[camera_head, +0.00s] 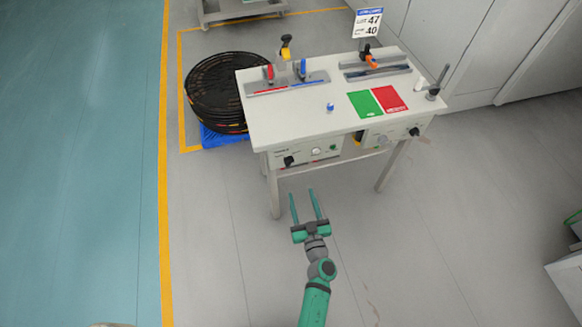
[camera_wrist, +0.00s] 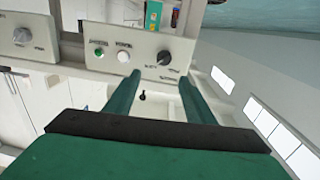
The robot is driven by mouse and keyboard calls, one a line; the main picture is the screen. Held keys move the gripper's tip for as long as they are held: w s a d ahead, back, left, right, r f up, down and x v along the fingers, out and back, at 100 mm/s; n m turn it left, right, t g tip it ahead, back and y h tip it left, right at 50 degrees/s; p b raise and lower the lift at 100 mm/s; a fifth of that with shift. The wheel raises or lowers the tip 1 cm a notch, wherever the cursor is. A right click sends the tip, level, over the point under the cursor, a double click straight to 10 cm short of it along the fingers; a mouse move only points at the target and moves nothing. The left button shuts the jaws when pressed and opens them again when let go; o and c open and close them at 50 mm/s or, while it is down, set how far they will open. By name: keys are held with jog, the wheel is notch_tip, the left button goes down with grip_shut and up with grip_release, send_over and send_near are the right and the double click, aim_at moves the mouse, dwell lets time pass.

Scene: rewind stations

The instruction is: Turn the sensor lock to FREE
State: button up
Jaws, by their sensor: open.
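My gripper (camera_head: 301,192) is open and empty, in front of and below the near left part of the white bench (camera_head: 295,118). A black rotary knob (camera_head: 289,160) sits on the left front panel. In the wrist view, this knob (camera_wrist: 163,57) shows just beyond and between the open fingertips (camera_wrist: 160,80), apart from them. Small labels flank it, too small to read. A second knob (camera_head: 415,131) is on the right front panel, and it also shows in the wrist view (camera_wrist: 22,36). I cannot tell which knob is the sensor lock or its setting.
A green button (camera_wrist: 98,54) and a white round part (camera_wrist: 123,57) share the near knob's panel. Green (camera_head: 365,104) and red (camera_head: 390,98) squares lie on the bench top. Black coils (camera_head: 213,92) stand left of it. Bench legs flank the gripper's approach; the floor in front is clear.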

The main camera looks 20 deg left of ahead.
aim_at(290, 165)
jog(key=shift+y, duration=0.4)
jog(key=x, duration=1.4)
jog(key=shift+a+f, duration=0.25)
jog(key=shift+f, duration=0.15)
jog(key=c, duration=1.1)
